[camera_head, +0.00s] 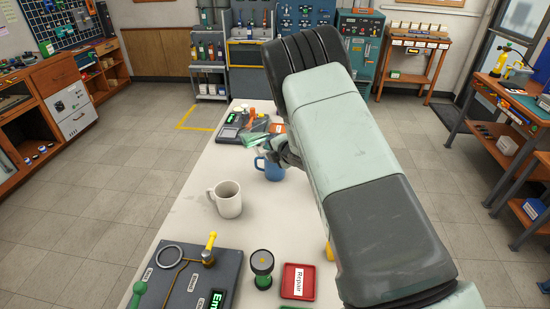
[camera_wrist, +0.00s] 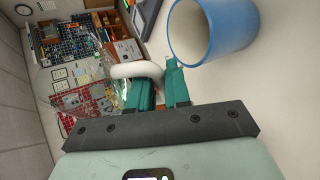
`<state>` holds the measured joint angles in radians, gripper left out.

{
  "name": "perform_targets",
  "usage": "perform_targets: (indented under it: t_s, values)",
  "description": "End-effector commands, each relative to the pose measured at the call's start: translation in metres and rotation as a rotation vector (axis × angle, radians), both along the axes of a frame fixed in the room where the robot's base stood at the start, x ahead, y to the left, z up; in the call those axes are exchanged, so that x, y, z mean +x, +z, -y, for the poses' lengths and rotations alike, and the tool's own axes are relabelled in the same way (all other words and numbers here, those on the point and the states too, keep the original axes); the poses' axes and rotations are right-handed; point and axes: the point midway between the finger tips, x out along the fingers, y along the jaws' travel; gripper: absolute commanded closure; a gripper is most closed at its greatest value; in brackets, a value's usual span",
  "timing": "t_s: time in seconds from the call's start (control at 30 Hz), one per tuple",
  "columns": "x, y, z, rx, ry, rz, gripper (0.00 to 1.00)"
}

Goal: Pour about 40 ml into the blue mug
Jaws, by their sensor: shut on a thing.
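The blue mug (camera_head: 272,173) stands on the pale bench, just below and left of my gripper (camera_head: 284,152) in the head view. In the wrist view the blue mug (camera_wrist: 232,38) is at the upper right, its pale inside visible. In the wrist view my gripper (camera_wrist: 157,80) has its teal fingers around a white curved handle (camera_wrist: 136,70). The handle seems to belong to a see-through vessel (camera_wrist: 72,88) at the left, faint against the background. Its liquid level and any stream cannot be made out. My arm hides part of the bench in the head view.
A cream mug (camera_head: 228,200) stands nearer on the bench. A dark device (camera_head: 232,134) with a display lies behind the blue mug.

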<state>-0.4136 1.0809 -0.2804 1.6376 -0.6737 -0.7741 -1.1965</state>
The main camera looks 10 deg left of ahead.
Motion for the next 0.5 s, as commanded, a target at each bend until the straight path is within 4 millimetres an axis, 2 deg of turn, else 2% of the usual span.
perform_targets:
  t_s: [0.5]
  values:
    - [-0.0011, -0.0017, -0.0030, 0.078, 0.001, -0.029, 1.00]
